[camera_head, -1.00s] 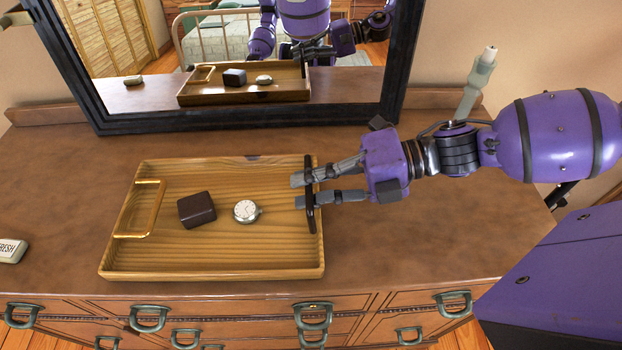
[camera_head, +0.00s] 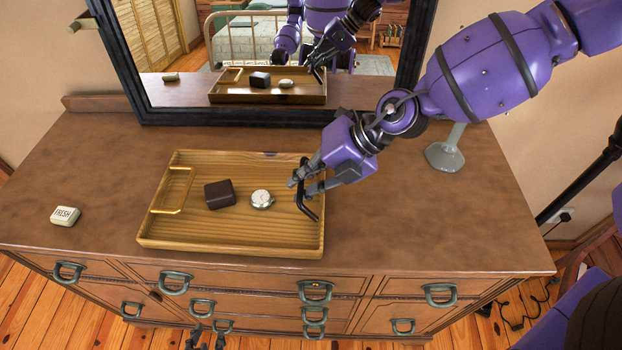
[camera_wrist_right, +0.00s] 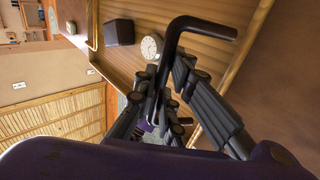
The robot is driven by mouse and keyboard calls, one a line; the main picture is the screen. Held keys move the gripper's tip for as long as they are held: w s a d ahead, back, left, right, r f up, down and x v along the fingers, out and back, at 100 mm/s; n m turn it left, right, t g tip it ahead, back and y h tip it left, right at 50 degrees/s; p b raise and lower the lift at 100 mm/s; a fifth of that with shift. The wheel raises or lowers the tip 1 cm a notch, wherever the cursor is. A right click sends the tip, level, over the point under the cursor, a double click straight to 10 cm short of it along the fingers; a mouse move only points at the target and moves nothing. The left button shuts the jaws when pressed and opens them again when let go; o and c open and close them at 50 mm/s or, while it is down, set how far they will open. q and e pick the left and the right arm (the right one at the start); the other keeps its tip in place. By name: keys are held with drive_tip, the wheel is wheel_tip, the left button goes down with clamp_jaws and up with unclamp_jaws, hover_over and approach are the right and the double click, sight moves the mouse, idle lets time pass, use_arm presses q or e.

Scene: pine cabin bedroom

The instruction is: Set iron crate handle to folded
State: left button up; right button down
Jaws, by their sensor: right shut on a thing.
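The shallow wooden tray-like crate (camera_head: 235,247) sits on the dresser top. Its black iron handle (camera_head: 304,208) is at the right end, and a brass handle (camera_head: 181,190) lies inside the left end. My right gripper (camera_head: 306,184) is shut on the iron handle above the right rim. In the right wrist view the fingers (camera_wrist_right: 160,98) close around one part of the iron handle (camera_wrist_right: 172,40), whose bent end stands clear of the wood; its exact angle is hard to tell. Only the tips of my left gripper (camera_head: 206,340) show at the bottom edge, apart and empty.
A dark box (camera_head: 219,194) and a round watch (camera_head: 262,199) lie in the crate. A small "FRESH" block (camera_head: 65,215) is on the left of the dresser (camera_head: 400,240). A framed mirror (camera_head: 270,112) stands behind; a grey-based stand (camera_head: 446,155) is at back right.

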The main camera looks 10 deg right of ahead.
drive_tip(key=shift+w+a+f+g+h, duration=0.1)
drive_tip(key=shift+a+f+g+h, duration=0.25)
drive_tip(key=shift+h, duration=0.45)
drive_tip(key=h, duration=0.2)
drive_tip(key=f+h, duration=0.1)
drive_tip(key=shift+w+a+f+g, duration=0.1)
drive_tip(key=shift+w+a+g, duration=0.05)
drive_tip(key=shift+a+g, duration=0.15)
drive_tip(key=h, duration=0.1)
drive_tip(key=f+h, duration=0.1)
drive_tip(key=g+h, duration=0.1)
drive_tip(key=shift+w+a+f, duration=0.2)
drive_tip(key=shift+w+f, duration=0.05)
drive_tip(key=shift+f, duration=0.1)
use_arm(q)
drive_tip(key=shift+w+r, duration=0.2)
drive_tip(key=shift+w, duration=0.1)
use_arm(e)
drive_tip(key=shift+a+f+g+h, duration=0.1)
drive_tip(key=shift+f+g+h, duration=0.4)
drive_tip(key=shift+h, duration=0.9)
drive_tip(key=shift+f, duration=0.2)
drive_tip(key=c, duration=1.8)
unclamp_jaws()
use_arm(q)
drive_tip(key=shift+s+a, duration=0.1)
use_arm(e)
drive_tip(key=shift+r, duration=0.1)
